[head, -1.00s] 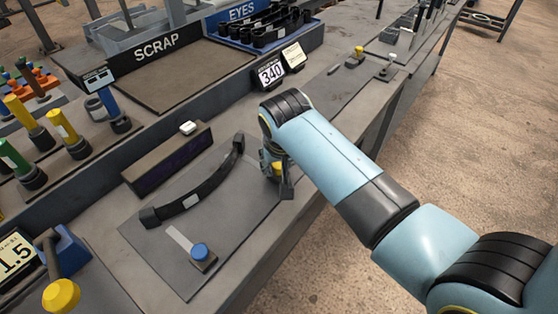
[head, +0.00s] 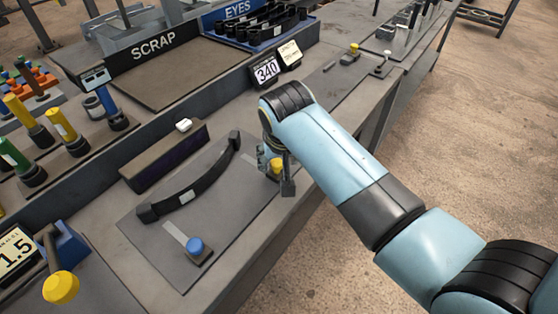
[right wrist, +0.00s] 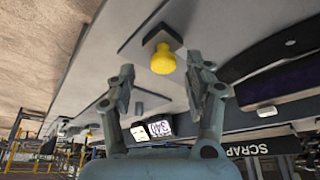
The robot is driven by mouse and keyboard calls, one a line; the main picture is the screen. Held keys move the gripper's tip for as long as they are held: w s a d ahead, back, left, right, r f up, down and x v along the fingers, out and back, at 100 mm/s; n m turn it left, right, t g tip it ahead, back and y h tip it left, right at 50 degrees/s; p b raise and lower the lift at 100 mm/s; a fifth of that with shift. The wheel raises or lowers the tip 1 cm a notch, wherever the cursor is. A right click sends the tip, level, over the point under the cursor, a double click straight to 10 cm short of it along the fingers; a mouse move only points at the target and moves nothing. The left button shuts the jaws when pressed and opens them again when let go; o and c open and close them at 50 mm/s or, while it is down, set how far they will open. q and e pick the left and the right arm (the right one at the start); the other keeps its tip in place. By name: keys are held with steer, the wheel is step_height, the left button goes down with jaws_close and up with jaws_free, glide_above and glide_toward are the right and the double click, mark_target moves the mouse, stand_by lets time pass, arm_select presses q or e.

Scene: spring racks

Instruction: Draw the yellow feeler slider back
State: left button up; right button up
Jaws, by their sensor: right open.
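The yellow feeler slider (head: 277,166) has a round yellow knob on a small dark block, on the near right part of the grey plate (head: 225,225). My right gripper (head: 284,184) hangs beside it and partly hides it in the head view. In the right wrist view the yellow knob (right wrist: 164,61) stands just beyond the open fingertips (right wrist: 161,76), roughly in line with the gap between them. Nothing shows between the fingers. A blue-knobbed slider (head: 195,246) with a pale strip sits at the plate's other end. My left gripper is not in view.
A dark curved spring leaf (head: 195,186) lies on the plate beside the sliders. A dark display box (head: 165,157) stands behind it. A yellow ball-topped lever (head: 60,287) is at the lower left. The bench edge drops to open floor at right.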

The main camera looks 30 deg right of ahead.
steer(key=v, duration=0.5)
steer(key=shift+s+d, duration=0.1)
